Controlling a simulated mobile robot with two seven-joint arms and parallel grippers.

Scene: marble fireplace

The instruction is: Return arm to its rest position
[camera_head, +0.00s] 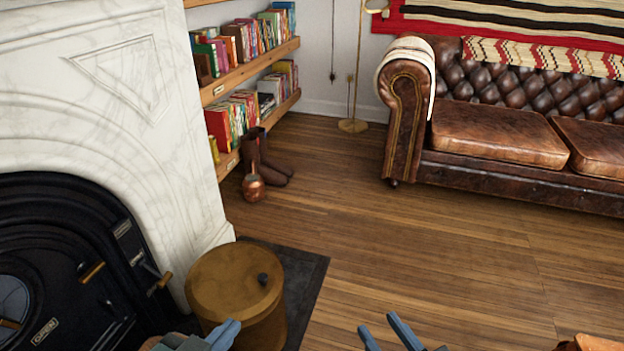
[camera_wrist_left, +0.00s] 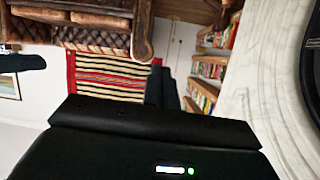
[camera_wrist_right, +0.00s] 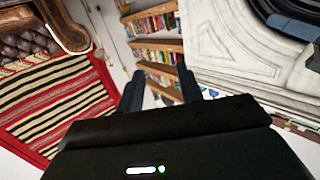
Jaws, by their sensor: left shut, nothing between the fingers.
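My left gripper (camera_head: 228,332) shows at the bottom of the head view, in front of the lower part of the round brass container (camera_head: 225,280). Its blue-grey fingers are together and hold nothing; they also appear close together in the left wrist view (camera_wrist_left: 161,88). My right gripper (camera_head: 388,331) is at the bottom edge, right of centre, over the wooden floor. Its fingers stand apart with nothing between them, as the right wrist view (camera_wrist_right: 163,90) also shows. Most of both arms is out of the head view.
The white marble fireplace (camera_head: 130,95) with its black stove (camera_head: 55,225) is at the left. The brass container, with a small dark knob on top, stands on a dark hearth slab (camera_head: 304,282). Bookshelves, boots (camera_head: 265,160) and a leather sofa (camera_head: 500,135) are behind. Mid-floor is clear.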

